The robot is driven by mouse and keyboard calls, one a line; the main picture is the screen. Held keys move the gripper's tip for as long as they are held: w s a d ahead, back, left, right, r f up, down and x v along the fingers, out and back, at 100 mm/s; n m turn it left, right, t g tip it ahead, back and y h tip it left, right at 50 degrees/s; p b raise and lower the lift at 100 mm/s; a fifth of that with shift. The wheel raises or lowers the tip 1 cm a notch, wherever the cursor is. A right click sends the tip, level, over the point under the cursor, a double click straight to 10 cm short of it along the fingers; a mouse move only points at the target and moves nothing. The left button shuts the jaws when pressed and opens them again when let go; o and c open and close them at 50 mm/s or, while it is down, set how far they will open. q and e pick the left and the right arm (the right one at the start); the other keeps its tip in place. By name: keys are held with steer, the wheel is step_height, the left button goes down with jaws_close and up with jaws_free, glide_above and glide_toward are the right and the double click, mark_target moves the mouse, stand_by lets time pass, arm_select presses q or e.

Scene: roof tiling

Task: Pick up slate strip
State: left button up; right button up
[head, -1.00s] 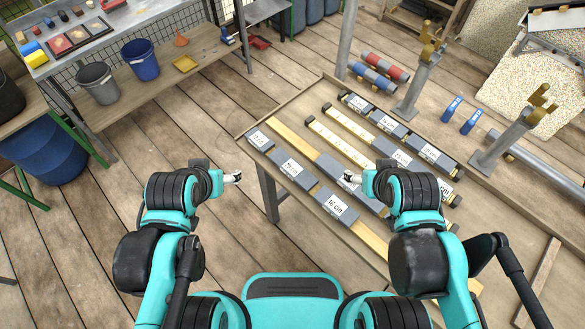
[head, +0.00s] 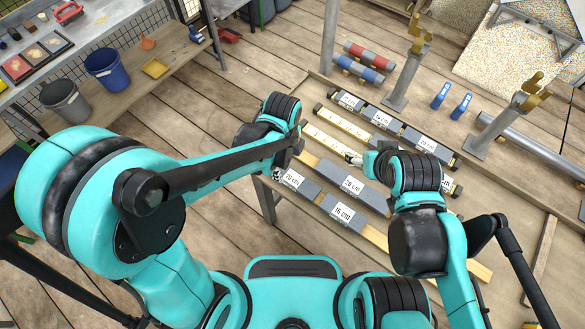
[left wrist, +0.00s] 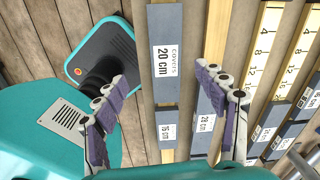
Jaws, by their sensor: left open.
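A grey slate strip with a white "covers 20 cm" label (left wrist: 165,55) lies on the bench, and it also shows in the head view (head: 302,186). My left gripper (left wrist: 172,70) is open above it, one finger on each side, with nothing between the pads. In the head view the left gripper (head: 279,174) hangs over the left end of this strip, partly hidden by my arm. A 16 cm strip (head: 342,211) and a 28 cm strip (head: 352,186) lie beyond. My right gripper (head: 353,158) is small in view above the bench; its jaw opening is unclear.
The wooden bench (head: 522,240) carries more labelled strips (head: 382,118) and yellow measuring battens (head: 325,145). Metal posts with brass forks (head: 418,45) stand at its back, near red and blue rollers (head: 365,65). Buckets (head: 107,68) stand on a shelf at left.

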mark_target(294, 178)
arm_select(q)
steer(key=shift+w+d+f+m, duration=0.1)
steer(key=shift+d+f+m, duration=0.5)
steer(key=shift+f+m, duration=0.25)
step_height(294, 178, down, 3)
steer(key=shift+d+r+b, duration=0.1)
steer(key=shift+r+b, duration=0.1)
steer(key=shift+b, duration=0.35)
steer(key=f, duration=0.1)
steer(key=f+b, duration=0.1)
steer(key=f, duration=0.1)
steer(key=f+b, duration=0.1)
steer(key=f, duration=0.1)
steer(key=shift+d, duration=0.3)
steer(key=c, duration=1.5)
steer(key=shift+r, duration=0.1)
